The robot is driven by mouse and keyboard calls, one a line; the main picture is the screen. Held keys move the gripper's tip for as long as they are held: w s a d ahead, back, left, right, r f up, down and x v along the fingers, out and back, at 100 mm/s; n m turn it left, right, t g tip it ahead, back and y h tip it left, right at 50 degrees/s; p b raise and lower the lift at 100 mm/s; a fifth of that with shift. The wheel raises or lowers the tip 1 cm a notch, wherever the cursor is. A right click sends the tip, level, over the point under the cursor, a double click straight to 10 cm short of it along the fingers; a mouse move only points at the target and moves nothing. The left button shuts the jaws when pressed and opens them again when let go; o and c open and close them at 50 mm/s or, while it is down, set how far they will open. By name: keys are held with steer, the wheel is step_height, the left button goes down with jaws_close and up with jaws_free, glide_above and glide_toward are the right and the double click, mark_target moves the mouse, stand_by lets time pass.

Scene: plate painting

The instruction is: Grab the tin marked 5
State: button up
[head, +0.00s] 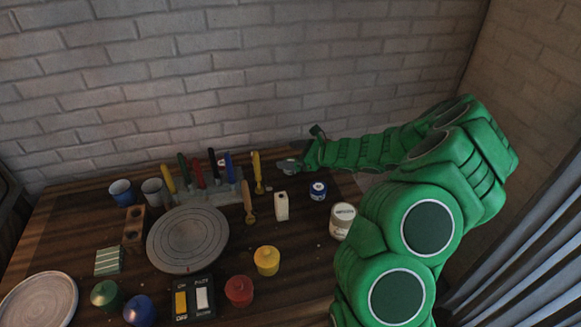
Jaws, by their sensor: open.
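A small blue tin (318,191) with a white label stands on the right part of the table. A larger pale tin (342,221) with a light lid stands in front of it and to its right, close to my green arm. I cannot read a 5 on either tin. My gripper (288,165) is at the back of the table, behind and to the left of the blue tin. It is open, with nothing visible in it, though its fingers are small and dark here.
A white bottle (281,206) and upright brushes in a grey rack (215,196) stand left of the tins. A round grey turntable (188,238), yellow pot (266,260), red pot (239,290) and switch box (193,299) are nearer. A brick wall (240,80) closes the back.

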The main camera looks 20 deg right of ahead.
steer(key=d+f+m, duration=0.1)
steer(key=d+f, duration=0.1)
steer(key=d+f+m+h, duration=0.1)
steer(key=d+f, duration=0.1)
steer(key=w+d+f+m+t+h, duration=0.1)
steer(key=d+f, duration=0.1)
steer(key=shift+f, duration=0.3)
steer(key=shift+x, duration=3.75)
steer(key=c, duration=1.2)
